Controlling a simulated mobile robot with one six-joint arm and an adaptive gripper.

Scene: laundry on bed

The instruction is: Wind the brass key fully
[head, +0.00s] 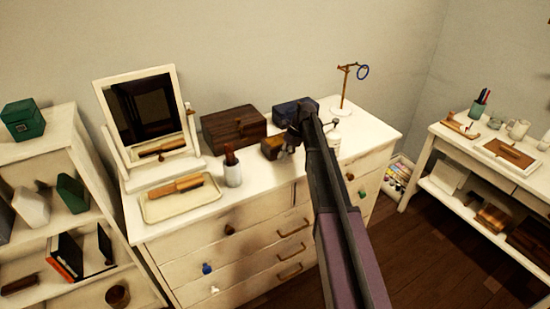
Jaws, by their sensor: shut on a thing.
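A small brown box with a yellowish top (271,147) stands near the front of the white dresser top (215,197). My gripper (293,142) reaches in from the lower right and is shut at the right side of this box. The brass key is not clearly seen; the dark fingers cover the spot at the box's side, and they appear to be closed on it. How far the key is turned cannot be told.
A blue box (292,111) stands right behind my gripper, with a dark wooden box (233,129) to its left. A white jar (333,139) and a brass stand (344,88) are at the right.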

